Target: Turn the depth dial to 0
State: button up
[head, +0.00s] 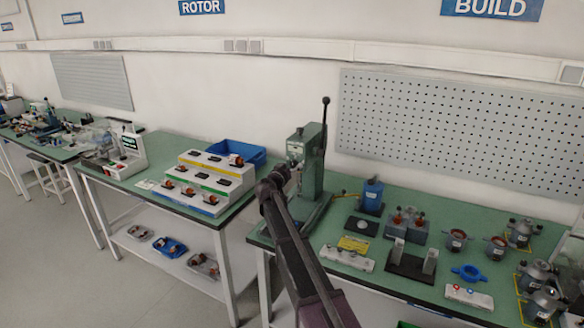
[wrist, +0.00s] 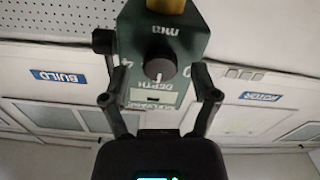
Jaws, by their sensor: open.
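The depth dial (wrist: 160,68) is a dark round knob on the green press head (wrist: 195,40), upside down in the wrist view. Its white mark points down in the picture, toward the word DEPTH, between a 4 on the left and a 0 on the right. My gripper (wrist: 155,68) is open, one finger on each side of the dial with gaps between; I cannot tell how far its tips are from the panel. In the head view my gripper (head: 278,178) is in front of the green press (head: 312,172), and the dial cannot be made out there.
The press stands at the left end of the green bench (head: 440,258). A stepped white rack (head: 208,178) and a blue bin (head: 237,152) are on the bench to the left.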

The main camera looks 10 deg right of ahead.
grip_shut()
jog(key=shift+d, duration=0.1)
jog(key=shift+n, duration=0.4)
jog(key=n, duration=1.1)
dwell(0.3)
